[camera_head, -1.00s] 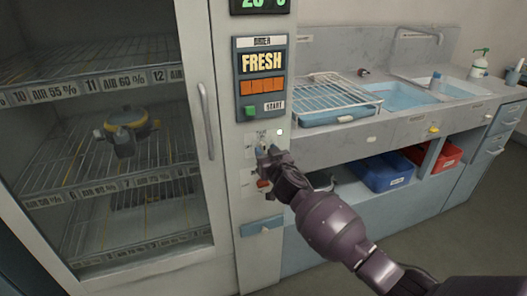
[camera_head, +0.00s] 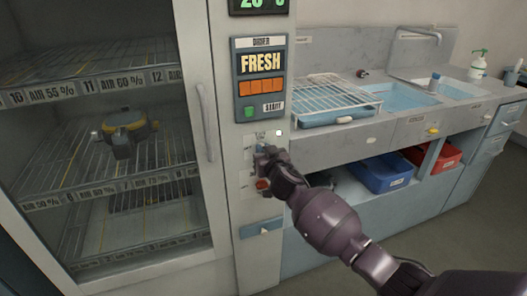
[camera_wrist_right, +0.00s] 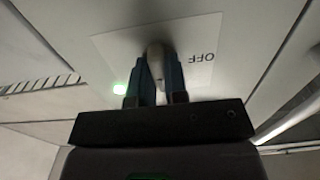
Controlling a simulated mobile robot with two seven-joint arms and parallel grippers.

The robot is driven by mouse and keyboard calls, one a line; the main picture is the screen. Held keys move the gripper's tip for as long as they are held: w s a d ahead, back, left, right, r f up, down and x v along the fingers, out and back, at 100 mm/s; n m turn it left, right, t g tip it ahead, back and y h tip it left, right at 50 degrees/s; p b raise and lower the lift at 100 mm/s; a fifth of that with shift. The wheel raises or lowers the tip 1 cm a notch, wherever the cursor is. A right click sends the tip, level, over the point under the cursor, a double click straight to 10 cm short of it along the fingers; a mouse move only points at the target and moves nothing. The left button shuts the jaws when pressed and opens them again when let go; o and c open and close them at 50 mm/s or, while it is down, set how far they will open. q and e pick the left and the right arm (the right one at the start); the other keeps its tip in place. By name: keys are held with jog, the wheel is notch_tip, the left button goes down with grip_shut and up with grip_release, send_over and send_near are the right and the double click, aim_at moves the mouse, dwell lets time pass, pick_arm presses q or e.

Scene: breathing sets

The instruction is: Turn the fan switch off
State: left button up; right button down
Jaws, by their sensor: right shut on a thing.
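In the head view my right gripper (camera_head: 262,153) is at the control panel (camera_head: 250,178) on the dryer's front, below the FRESH display. It hides most of the switch there. The left gripper is not in view.
The cabinet's glass door with a vertical handle (camera_head: 205,122) is to the left. A counter (camera_head: 345,140) with a wire rack (camera_head: 322,94) and sinks is to the right, with blue (camera_head: 385,176) and red bins underneath.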

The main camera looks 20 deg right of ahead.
jog(key=shift+n, duration=0.4)
jog(key=shift+a+f+n+p, duration=0.15)
jog(key=shift+n+p, duration=0.4)
jog(key=shift+n, duration=3.75)
jog(key=shift+f+n+p, duration=0.1)
jog(key=shift+n+p, duration=0.4)
jog(key=shift+n, duration=3.8)
jog(key=c, duration=1.1)
grip_release()
jog(key=shift+c, duration=0.2)
